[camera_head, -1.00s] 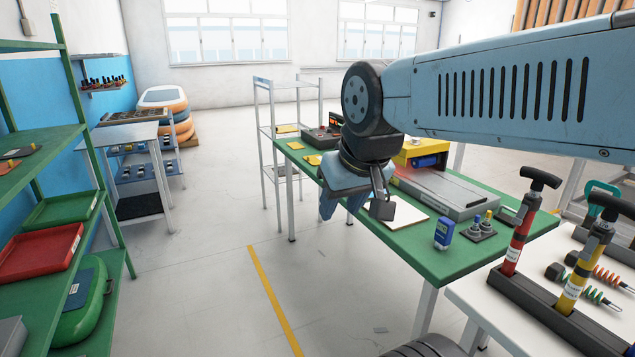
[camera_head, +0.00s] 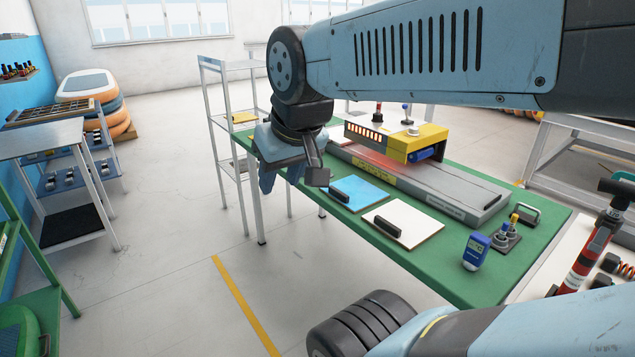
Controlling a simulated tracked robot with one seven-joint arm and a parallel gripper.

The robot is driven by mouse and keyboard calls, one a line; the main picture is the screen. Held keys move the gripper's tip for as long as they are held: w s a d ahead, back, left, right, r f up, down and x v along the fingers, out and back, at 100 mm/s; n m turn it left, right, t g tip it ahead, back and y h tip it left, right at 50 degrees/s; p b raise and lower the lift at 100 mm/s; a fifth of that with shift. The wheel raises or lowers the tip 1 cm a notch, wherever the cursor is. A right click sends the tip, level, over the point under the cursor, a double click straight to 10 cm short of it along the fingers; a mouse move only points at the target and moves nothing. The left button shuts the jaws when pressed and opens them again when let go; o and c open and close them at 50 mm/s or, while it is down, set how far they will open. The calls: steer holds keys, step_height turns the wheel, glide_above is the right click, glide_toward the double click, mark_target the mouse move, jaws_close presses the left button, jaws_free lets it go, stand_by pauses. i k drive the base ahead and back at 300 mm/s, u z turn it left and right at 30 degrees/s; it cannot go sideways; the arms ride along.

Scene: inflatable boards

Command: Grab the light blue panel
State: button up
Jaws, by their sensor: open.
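The light blue panel (camera_head: 361,191) lies flat on the green table (camera_head: 468,275), with a dark handle block at its left corner. A white panel (camera_head: 415,220) with a similar dark handle lies just in front of it. My gripper (camera_head: 279,180) hangs in the air at the table's left edge, to the left of the blue panel and apart from it. It is open and holds nothing that I can see. Its fingers point down, and my arm covers part of the table's far end.
A long grey machine (camera_head: 435,185) with a yellow unit (camera_head: 406,137) stands behind the panels. A blue handheld device (camera_head: 475,251) and a small holder (camera_head: 505,238) stand at the right. A metal rack (camera_head: 217,122) is beyond the table. Floor left of the table is clear.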

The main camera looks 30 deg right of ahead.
mark_target(355, 194)
steer(key=u, duration=0.2)
steer(key=i, duration=0.5)
steer(key=z, duration=1.25)
steer(key=k, duration=0.75)
steer(key=z, duration=0.2)
steer(key=i, duration=0.75)
steer(key=u, duration=0.15)
